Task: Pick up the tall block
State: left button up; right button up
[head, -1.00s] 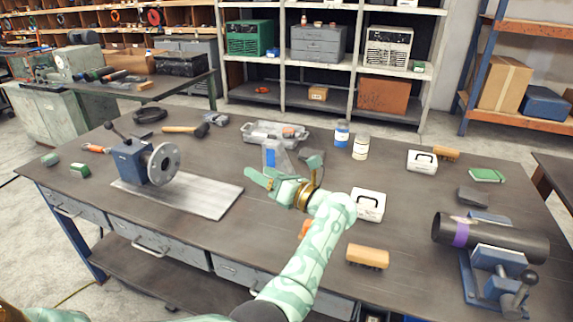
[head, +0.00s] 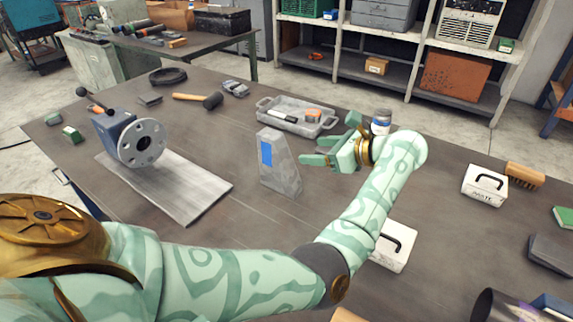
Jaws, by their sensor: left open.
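The tall block (head: 278,165) is a grey, speckled, wedge-shaped piece with a sloping right side and a blue patch on its front. It stands upright near the middle of the workbench in the head view. My left gripper (head: 322,149), pale green with a gold wrist ring, is just to the right of the block. Its fingers are apart and point left towards the block, with nothing between them. A small gap shows between the lower finger and the block. My right gripper is out of view.
A grey tray (head: 297,115) with small items lies behind the block. A blue-labelled jar (head: 381,122) stands behind the gripper. A white box (head: 394,246) sits close by my forearm. A flanged pipe fixture (head: 141,143) and a metal plate (head: 184,192) are at left.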

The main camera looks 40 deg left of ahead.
aim_at(272, 149)
pick_arm(q)
jog(key=x, duration=1.5)
jog(key=shift+s+b, duration=0.2)
jog(key=shift+b, duration=0.2)
jog(key=shift+r, duration=0.1)
grip_shut()
jog(key=shift+r, duration=0.1)
